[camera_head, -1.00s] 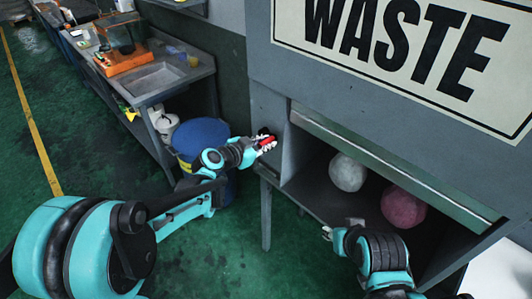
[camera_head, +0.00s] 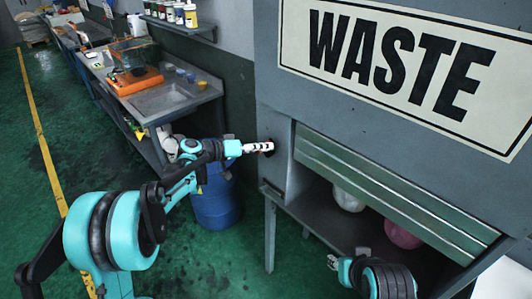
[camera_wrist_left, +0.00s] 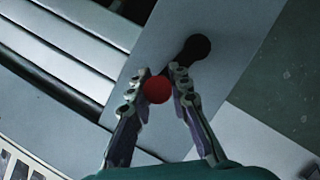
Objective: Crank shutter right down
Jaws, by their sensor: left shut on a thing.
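The shutter (camera_head: 385,190) is a green-grey slatted panel under the WASTE sign, partly lowered over the opening of the grey cabinet. It also shows at the left of the left wrist view (camera_wrist_left: 62,62). The crank has a red knob (camera_wrist_left: 157,89) and a dark hub (camera_wrist_left: 196,46) on the cabinet's side panel. My left gripper (camera_head: 268,147) is at the crank, left of the shutter. In the left wrist view its fingers (camera_wrist_left: 160,92) are shut around the red knob. My right gripper (camera_head: 333,262) is low in front of the opening; its jaws are too small to read.
A white ball (camera_head: 349,197) and a pink ball (camera_head: 402,236) lie inside, their tops hidden by the shutter. A blue barrel (camera_head: 215,205) stands behind my left arm.

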